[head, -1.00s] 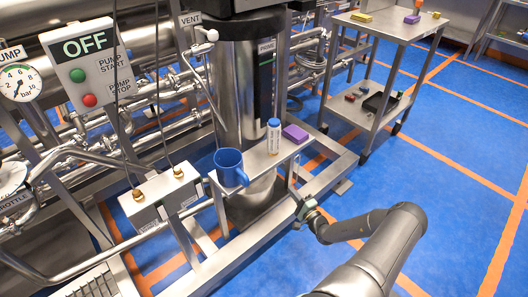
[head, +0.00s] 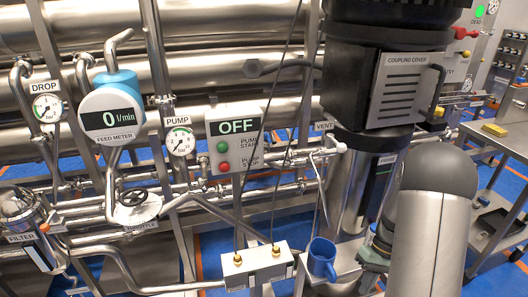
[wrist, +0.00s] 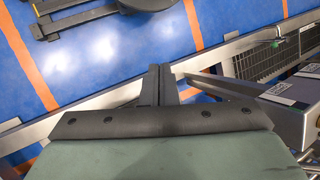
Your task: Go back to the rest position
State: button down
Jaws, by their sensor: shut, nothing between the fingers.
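My gripper (wrist: 160,85) shows in the wrist view with its two dark fingers together and nothing between them. It points out over the blue floor and a steel frame rail. In the head view my arm rises in the right foreground and bends down. The grey-green wrist part shows just right of the blue mug (head: 321,262), but the fingertips are hidden there. I cannot tell whether the wrist touches the shelf.
The pump box (head: 236,138) reads OFF, and the feed meter (head: 111,108) reads 0. A steel box with two cable glands (head: 257,268) stands left of the mug. A steel cart (head: 500,140) with a yellow block (head: 495,129) is at the right. A grating (wrist: 265,62) shows in the wrist view.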

jog(key=s+a+r+t+h+p, duration=0.1)
jog(key=s+a+r+p, duration=0.1)
jog(key=s+a+r, duration=0.3)
jog(key=s+a+r+t+h+p, duration=0.1)
jog(key=s+a+r+t+p, duration=0.1)
jog(key=r, duration=1)
jog(key=s+a+r+t+h+p, duration=0.1)
jog(key=s+a+r+t+p, duration=0.1)
jog(key=s+a+r+p, duration=0.2)
jog(key=s+a+r, duration=0.3)
jog(key=s+r, duration=0.1)
jog(key=r, duration=0.1)
jog(key=shift+a+r+h, duration=0.15)
jog(key=shift+a+h, duration=0.15)
jog(key=shift+a, duration=0.05)
